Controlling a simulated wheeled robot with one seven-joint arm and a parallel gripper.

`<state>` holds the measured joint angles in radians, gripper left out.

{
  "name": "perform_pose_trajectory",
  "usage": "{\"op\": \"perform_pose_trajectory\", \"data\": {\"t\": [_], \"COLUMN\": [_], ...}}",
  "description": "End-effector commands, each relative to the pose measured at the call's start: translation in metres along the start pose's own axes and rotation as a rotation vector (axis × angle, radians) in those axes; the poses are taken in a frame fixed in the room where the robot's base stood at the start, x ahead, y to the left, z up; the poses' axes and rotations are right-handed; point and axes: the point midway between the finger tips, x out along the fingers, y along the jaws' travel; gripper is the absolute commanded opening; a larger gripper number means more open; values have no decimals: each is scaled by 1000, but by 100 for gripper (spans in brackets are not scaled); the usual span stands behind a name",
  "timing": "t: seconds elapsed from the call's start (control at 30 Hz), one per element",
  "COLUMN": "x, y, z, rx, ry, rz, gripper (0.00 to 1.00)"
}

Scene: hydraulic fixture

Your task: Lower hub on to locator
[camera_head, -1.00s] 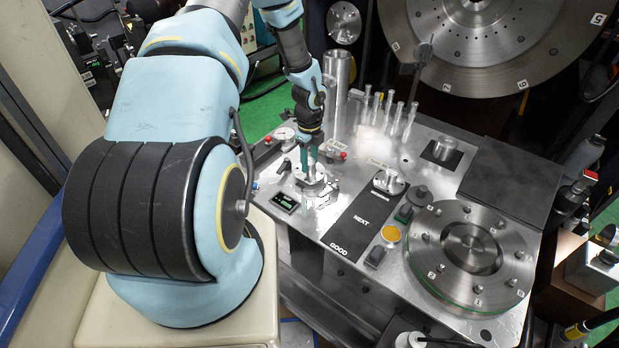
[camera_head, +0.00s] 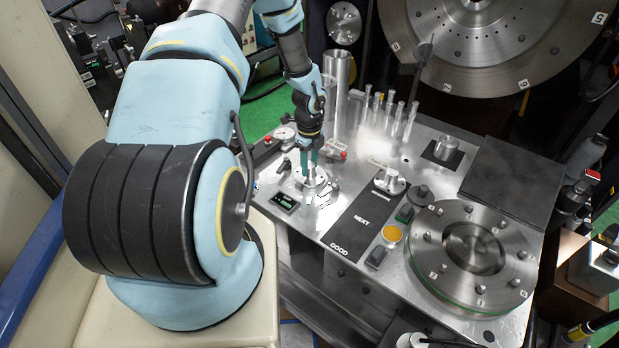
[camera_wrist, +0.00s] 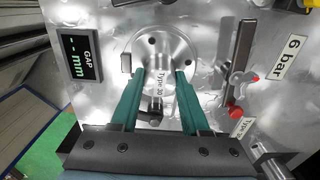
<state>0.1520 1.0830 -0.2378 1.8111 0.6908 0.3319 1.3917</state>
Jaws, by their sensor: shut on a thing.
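My gripper (camera_head: 309,168) points down over the left part of the metal bench, its green fingers closed on a silver flanged hub (camera_head: 314,182). In the wrist view the two fingertips (camera_wrist: 164,73) grip opposite sides of the hub's raised middle. The hub's round flange (camera_wrist: 140,45) with small dark holes spreads out beyond them. A "Type 30" label shows between the fingers. The locator is not visible; the hub and fingers cover the spot below. I cannot tell whether the hub touches what is under it.
A GAP readout (camera_wrist: 82,58) showing dashes stands left of the hub. A clamp bar with a red-tipped lever (camera_wrist: 240,85) stands close on its right. Another silver part (camera_head: 391,182) sits on the black NEXT/GOOD strip (camera_head: 357,222). Several upright pins (camera_head: 388,108) stand behind.

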Motion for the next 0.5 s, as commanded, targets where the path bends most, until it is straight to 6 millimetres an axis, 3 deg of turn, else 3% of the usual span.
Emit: {"op": "perform_pose_trajectory", "data": {"t": [0.47,0.5], "x": [2,1], "y": [0,0], "z": [0,0], "rx": [0,0], "ry": [0,0], "rz": [0,0], "gripper": [0,49]}}
